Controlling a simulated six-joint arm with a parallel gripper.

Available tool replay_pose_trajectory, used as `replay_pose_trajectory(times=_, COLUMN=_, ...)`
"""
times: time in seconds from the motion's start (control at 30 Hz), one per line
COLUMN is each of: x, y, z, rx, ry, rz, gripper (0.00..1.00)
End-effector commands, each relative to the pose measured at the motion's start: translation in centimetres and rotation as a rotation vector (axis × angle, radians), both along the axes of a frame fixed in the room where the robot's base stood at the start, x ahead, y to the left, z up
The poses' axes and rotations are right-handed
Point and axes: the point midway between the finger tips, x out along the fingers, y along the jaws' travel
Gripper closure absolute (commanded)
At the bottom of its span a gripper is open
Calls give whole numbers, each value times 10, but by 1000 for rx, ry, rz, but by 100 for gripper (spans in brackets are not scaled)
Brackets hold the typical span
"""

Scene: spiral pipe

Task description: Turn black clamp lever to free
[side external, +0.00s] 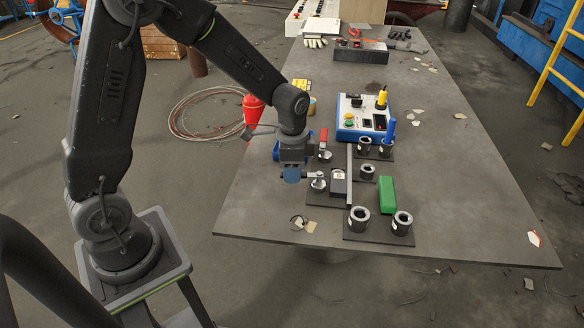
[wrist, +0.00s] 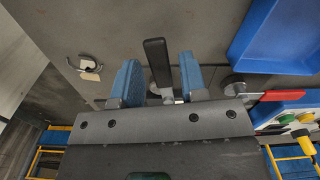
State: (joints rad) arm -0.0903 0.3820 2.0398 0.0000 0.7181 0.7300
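The black clamp lever (wrist: 157,62) shows in the wrist view, rising between my gripper's two blue fingers. My gripper (wrist: 160,78) is open around it, with a visible gap on the right and a narrow one on the left. I cannot tell whether either finger touches it. In the side view my gripper (side external: 292,176) points down at the table's left side, left of the clamp's metal base (side external: 318,183). The black lever is mostly hidden there by my gripper.
A clamp with a red lever (wrist: 283,96) stands nearby; the red lever also shows in the side view (side external: 323,140). A blue bin (wrist: 285,38) is close. Black pipe fittings (side external: 360,219), a green block (side external: 387,194) and a control box (side external: 364,116) stand to the right.

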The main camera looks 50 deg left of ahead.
Motion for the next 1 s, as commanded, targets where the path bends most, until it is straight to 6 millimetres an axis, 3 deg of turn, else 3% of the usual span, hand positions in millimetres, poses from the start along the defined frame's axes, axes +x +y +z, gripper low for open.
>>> replay_pose_trajectory(times=0.3, x=0, y=0, z=0, rx=0, ry=1, rz=0, gripper=53)
replay_pose_trajectory(times=0.43, x=0, y=0, z=9, rx=0, ry=-1, rz=0, gripper=53)
replay_pose_trajectory(times=1.0, x=0, y=0, z=121, rx=0, ry=-3, rz=0, gripper=53)
